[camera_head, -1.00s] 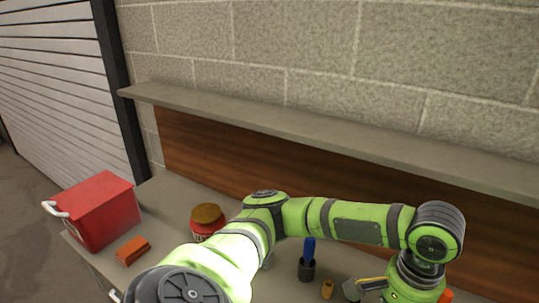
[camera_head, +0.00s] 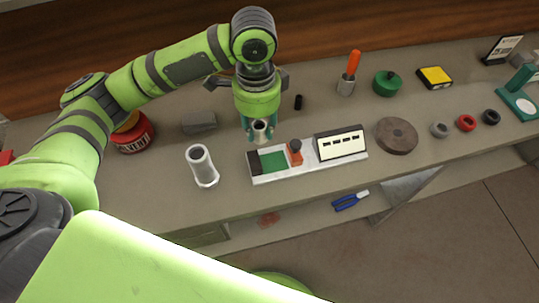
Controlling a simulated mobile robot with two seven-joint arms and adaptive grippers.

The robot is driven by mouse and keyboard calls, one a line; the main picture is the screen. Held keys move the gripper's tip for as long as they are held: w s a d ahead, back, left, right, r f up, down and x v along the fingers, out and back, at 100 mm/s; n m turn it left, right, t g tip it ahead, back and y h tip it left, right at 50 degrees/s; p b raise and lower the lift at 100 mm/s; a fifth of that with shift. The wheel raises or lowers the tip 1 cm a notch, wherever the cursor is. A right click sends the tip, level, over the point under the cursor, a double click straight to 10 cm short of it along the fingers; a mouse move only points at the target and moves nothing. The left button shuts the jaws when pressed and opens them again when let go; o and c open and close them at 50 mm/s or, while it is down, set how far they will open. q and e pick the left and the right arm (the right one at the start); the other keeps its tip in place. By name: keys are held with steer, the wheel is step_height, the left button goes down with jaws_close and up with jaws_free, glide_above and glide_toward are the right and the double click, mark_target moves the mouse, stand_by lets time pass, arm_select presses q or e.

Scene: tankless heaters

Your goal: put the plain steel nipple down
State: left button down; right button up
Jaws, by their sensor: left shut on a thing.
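The plain steel nipple (camera_head: 261,130) is a short grey metal cylinder, seen upright between the fingers of my left gripper (camera_head: 260,134). The gripper points down and is shut on it. It hangs at the back edge of a white tray (camera_head: 263,180) with a green pad (camera_head: 273,161); I cannot tell whether the nipple touches anything below. My right gripper is not in view.
On the tray are a red-brown piece with a dark knob (camera_head: 295,152) and a white panel (camera_head: 341,146). A brown disc (camera_head: 397,136), several rings, a green container (camera_head: 387,83) and an orange-handled tool (camera_head: 353,62) stand right. A red tin (camera_head: 134,135) stands left.

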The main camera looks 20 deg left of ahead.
mark_target(295, 151)
arm_select(q)
steer(key=d+f+m, duration=0.1)
steer(key=f+m, duration=0.1)
steer(key=m, duration=0.2)
steer(key=w+d+f+m, duration=0.1)
steer(key=f+m, duration=0.2)
steer(key=m, duration=0.1)
steer(key=w+f+m+p, duration=0.1)
steer(key=f+m, duration=0.2)
steer(key=shift+d+f+m, duration=0.2)
steer(key=shift+d+m, duration=0.2)
step_height(295, 151, down, 3)
steer(key=shift+f+p, duration=0.1)
steer(key=shift+p, duration=0.35)
steer(key=shift+w+f, duration=0.1)
steer(key=shift+f, duration=0.05)
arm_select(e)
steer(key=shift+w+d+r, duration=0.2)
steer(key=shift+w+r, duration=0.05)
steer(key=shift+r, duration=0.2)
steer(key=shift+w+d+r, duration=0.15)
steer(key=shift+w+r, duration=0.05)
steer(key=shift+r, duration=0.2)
arm_select(q)
steer(key=shift+f, duration=0.15)
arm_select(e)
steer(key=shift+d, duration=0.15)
arm_select(q)
steer(key=c, duration=1.2)
jaws_free()
